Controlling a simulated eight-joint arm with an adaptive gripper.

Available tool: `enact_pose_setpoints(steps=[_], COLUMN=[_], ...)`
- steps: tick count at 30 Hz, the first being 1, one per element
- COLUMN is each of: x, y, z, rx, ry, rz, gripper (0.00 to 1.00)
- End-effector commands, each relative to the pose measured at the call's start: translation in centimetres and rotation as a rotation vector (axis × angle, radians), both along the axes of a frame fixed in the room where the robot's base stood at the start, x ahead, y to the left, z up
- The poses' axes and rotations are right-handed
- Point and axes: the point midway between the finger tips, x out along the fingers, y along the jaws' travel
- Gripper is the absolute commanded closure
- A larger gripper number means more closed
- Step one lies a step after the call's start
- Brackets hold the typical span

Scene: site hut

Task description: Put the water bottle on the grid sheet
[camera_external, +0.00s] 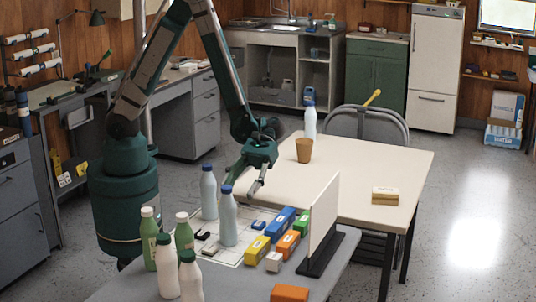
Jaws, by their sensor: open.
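Water bottles with pale blue-grey bodies and blue caps show in three places. One bottle (228,225) stands upright on the white grid sheet (229,257) on the near table. A second bottle (209,197) stands upright just behind it, at the sheet's back left; its exact footing is partly hidden. A third bottle (310,124) stands on the far cream table. My gripper (243,188) is open and empty, above and to the right of the two near bottles. I cannot tell whether it touches either one.
White and green bottles (167,268) crowd the near table's front left. Small boxes (257,250) lie right of the sheet, beside an upright white panel (322,222). The cream table (340,165) holds a brown cup (304,150) and a small box (385,195).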

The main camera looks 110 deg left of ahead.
Motion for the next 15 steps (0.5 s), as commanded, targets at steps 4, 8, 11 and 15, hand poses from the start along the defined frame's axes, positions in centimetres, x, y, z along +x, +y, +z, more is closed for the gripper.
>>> enact_pose_setpoints(steps=[4, 8, 11, 15], x=[0.0, 0.0, 0.0, 0.0], y=[1.5, 2.2, 2.5, 2.6], z=[0.7, 1.0, 1.1, 1.1], rx=[0.000, 0.000, 0.000, 0.000], ry=[0.000, 0.000, 0.000, 0.000], rz=[0.002, 0.001, 0.001, 0.000], gripper=[0.52, 0.52, 0.52, 0.52])
